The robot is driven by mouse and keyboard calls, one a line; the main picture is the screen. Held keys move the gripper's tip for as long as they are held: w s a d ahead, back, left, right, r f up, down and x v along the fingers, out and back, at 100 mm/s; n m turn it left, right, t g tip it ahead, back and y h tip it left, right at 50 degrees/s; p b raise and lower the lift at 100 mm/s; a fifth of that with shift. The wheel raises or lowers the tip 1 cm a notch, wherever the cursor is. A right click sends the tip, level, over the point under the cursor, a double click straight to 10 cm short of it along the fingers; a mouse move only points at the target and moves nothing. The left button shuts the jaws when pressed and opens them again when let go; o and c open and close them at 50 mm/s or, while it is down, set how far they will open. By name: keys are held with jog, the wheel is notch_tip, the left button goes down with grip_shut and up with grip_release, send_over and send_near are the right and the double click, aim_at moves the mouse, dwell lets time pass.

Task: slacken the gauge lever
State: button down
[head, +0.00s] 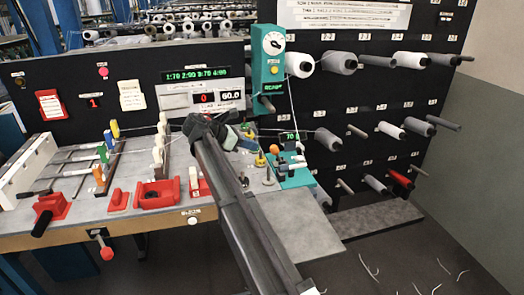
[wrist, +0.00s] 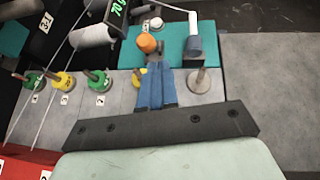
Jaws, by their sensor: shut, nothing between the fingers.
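The lever with an orange knob, which I take to be the gauge lever, stands on the teal base of the gauge. Its knob (wrist: 147,43) shows just beyond my fingertips in the wrist view and also in the head view (head: 274,149). My gripper (wrist: 155,70) has blue fingers, held together and empty. The tips lie just short of the knob in the picture; I cannot tell whether they touch the lever's stem. The teal gauge tower (head: 268,60) carries a round dial and a small green-lit display.
Green and yellow weights on pegs (wrist: 98,79) and a bare metal peg (wrist: 203,79) stand nearby. Thread spools (head: 340,63) line the black rack. Grey bench top at right is clear (wrist: 265,80).

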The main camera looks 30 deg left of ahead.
jog(key=a, duration=0.2)
jog(key=s+a, duration=0.1)
jog(key=shift+a+r+n, duration=0.15)
jog(key=shift+a+n, duration=0.15)
jog(key=shift+a, duration=0.05)
send_near(277, 153)
jog(key=shift+w+d+f, duration=0.15)
jog(key=shift+w+f, duration=0.65)
jog(key=shift+w, duration=0.1)
jog(key=shift+w+d+f, duration=0.2)
jog(key=shift+w+f, duration=0.6)
jog(key=shift+w, duration=0.1)
